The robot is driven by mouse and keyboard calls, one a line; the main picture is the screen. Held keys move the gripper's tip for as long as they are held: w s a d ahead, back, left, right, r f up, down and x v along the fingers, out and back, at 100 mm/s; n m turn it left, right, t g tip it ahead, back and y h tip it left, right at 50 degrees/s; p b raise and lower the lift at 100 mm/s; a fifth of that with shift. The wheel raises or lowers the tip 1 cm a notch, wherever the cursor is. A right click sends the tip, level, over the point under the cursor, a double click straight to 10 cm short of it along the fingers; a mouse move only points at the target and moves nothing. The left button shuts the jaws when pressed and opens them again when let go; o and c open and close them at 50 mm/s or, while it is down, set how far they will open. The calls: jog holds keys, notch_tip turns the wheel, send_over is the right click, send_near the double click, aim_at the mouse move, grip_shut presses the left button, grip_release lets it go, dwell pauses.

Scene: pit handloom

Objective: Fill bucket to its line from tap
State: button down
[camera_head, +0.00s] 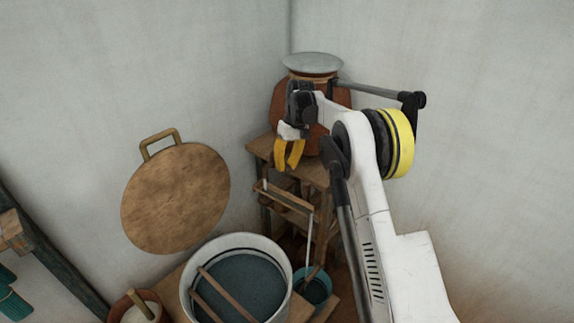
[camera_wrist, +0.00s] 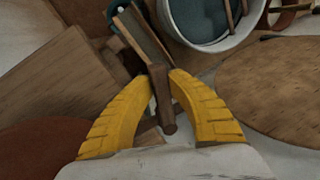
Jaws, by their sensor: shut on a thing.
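My gripper (camera_head: 288,160) has two yellow fingers and hangs in front of the wooden stand at the corner. In the wrist view its fingertips (camera_wrist: 160,77) close on a dark wooden bar (camera_wrist: 167,115). This bar looks like the grip of a handle, with a grey strap (camera_wrist: 146,38) running towards a teal rim (camera_wrist: 114,33). In the head view, the wooden bar (camera_head: 290,203) and a pale strap lie just above a small teal bucket (camera_head: 316,289). The bucket is low, partly behind the tub; its fill line cannot be made out. No tap is clearly seen.
A large pale tub (camera_head: 187,285) with dark liquid and sticks stands at front left of the bucket. A clay pot (camera_head: 338,97) with a metal lid (camera_head: 312,66) sits on the wooden stand (camera_head: 261,148). A round wooden board (camera_head: 175,200) leans at the left wall.

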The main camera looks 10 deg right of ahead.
jog(key=c, duration=1.3)
grip_release()
jog(key=shift+o, duration=0.2)
notch_tip(320, 180, up, 12)
jog(key=d, duration=0.2)
jog(key=shift+w, duration=0.4)
jog(key=shift+d+f, duration=0.1)
